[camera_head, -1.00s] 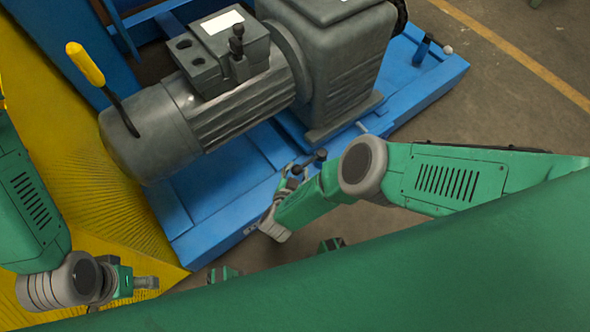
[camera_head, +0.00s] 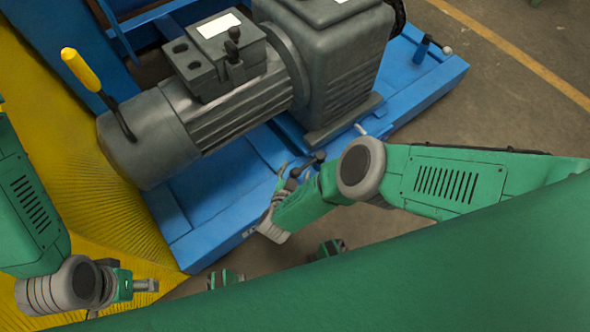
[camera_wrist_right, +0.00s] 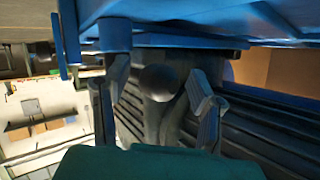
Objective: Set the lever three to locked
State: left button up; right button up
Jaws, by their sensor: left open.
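Which lever is lever three I cannot tell; no labels are readable. A lever with a black ball knob (camera_head: 319,156) stands at the blue frame's front edge, beside my right gripper (camera_head: 284,178). In the right wrist view, a dark ball knob (camera_wrist_right: 158,82) sits between the spread fingers of my right gripper (camera_wrist_right: 156,90), with no clear contact on either side. A yellow-handled lever (camera_head: 81,69) rises at the motor's left end. A black-knobbed lever (camera_head: 234,47) stands by the motor's top box. My left gripper (camera_head: 148,285) is open and empty at lower left.
The grey motor (camera_head: 225,110) sits on a blue base frame (camera_head: 205,232). A small blue post (camera_head: 422,49) and a pale knob (camera_head: 447,50) are at its far right corner. Yellow ribbed flooring (camera_head: 75,185) is at left. Open floor (camera_head: 510,105) is at right.

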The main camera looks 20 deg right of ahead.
jog(key=v, duration=1.1)
jog(key=shift+s+a, duration=0.2)
jog(key=shift+s, duration=0.1)
jog(key=shift+r, duration=0.1)
